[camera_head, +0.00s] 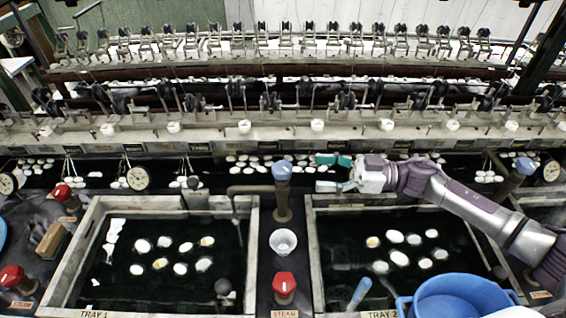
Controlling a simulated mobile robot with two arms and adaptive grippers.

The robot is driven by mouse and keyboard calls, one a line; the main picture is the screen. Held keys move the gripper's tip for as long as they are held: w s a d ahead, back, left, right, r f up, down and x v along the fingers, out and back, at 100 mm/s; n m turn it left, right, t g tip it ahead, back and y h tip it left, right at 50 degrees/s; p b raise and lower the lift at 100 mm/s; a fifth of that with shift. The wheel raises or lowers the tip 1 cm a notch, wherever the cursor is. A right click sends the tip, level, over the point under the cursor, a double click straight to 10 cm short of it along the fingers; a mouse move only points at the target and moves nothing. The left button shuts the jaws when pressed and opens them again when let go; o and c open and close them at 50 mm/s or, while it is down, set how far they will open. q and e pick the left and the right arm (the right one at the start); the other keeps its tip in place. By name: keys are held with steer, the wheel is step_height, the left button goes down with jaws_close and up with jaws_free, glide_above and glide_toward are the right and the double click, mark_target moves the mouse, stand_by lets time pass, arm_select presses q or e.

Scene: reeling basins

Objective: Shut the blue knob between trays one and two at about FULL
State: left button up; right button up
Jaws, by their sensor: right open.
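The blue knob (281,171) stands on a brown post on the divider between tray 1 (71,262) at the left and tray 2 (314,258) at the right. My right gripper (321,173) comes in from the right, with teal fingertips parted and pointing left. It is to the right of the blue knob, apart from it and empty. My left gripper is out of view. Any FULL mark around the knob is too small to read.
A white cup (283,242) and a red STEAM knob (284,285) stand on the same divider. A brown pipe (248,189) runs left from the post over tray 1. White cocoons float in both trays. A blue basin (452,298) sits front right. Another blue knob (523,166) is far right.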

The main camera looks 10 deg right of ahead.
mark_target(282, 167)
steer(key=p+x, duration=0.2)
steer(key=x, duration=0.6)
steer(key=shift+w+r, duration=0.1)
steer(key=shift+w, duration=0.05)
steer(key=shift+w+a, duration=0.2)
steer(key=shift+a, duration=0.4)
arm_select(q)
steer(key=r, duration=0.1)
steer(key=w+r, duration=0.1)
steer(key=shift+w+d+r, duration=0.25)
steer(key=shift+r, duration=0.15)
arm_select(e)
steer(key=shift+c, duration=0.5)
steer(key=c, duration=1.1)
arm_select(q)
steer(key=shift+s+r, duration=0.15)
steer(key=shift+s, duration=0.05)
arm_select(e)
steer(key=shift+o, duration=0.2)
